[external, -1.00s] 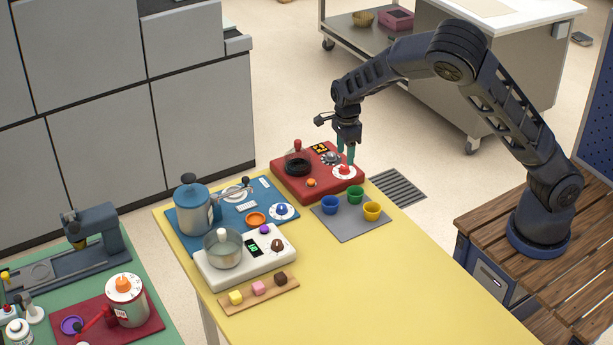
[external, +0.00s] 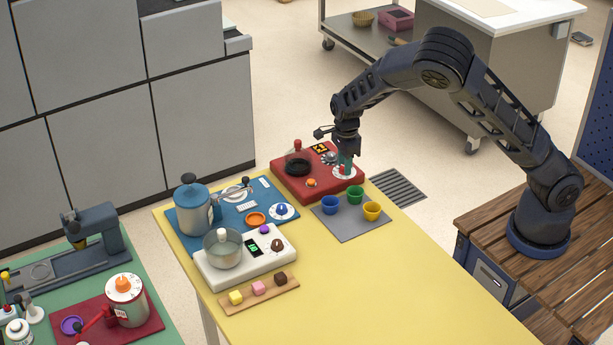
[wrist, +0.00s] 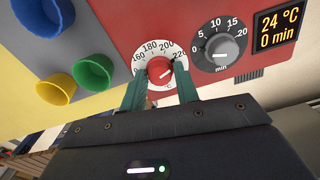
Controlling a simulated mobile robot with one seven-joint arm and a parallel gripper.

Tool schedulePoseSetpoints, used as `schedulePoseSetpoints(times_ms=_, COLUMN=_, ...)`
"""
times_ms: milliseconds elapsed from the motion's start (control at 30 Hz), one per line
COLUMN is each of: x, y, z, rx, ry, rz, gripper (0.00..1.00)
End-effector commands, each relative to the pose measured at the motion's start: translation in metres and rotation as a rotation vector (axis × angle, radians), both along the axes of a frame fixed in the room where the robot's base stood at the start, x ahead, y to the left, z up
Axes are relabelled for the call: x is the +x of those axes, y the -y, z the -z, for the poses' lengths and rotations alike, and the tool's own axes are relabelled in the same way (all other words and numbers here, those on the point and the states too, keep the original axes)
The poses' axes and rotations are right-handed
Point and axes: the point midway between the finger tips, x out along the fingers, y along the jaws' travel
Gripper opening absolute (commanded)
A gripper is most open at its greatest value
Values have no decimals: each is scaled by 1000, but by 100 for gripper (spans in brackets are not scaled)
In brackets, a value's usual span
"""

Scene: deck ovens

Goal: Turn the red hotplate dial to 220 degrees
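The red hotplate (external: 285,186) stands at the far end of the yellow table. Its red dial (wrist: 160,72) sits on a white scale ring; 160, 180, 200 and 220 show along the ring's far side in the wrist view. A pale pointer mark shows on the knob, but I cannot read its setting exactly. My gripper (wrist: 160,84) is open, its green fingers down on either side of the dial knob. I cannot tell whether they touch it. In the external view my gripper (external: 345,165) largely covers the dial.
A grey minute dial (wrist: 220,47) and a display (wrist: 278,28) reading 24 °C and 0 min are beside the red dial. Blue (external: 330,205), green (external: 355,194) and yellow (external: 372,211) cups stand close by on a grey mat (external: 350,228). A glass vessel (external: 298,164) sits on the hotplate.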

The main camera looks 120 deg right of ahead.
Motion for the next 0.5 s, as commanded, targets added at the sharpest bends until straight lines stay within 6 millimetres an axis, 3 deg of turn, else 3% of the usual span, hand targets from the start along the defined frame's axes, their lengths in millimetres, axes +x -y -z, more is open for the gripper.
schedulePoseSetpoints(times_ms=500, x=0, y=0, z=0, rx=0, ry=1, rz=-122, gripper=8)
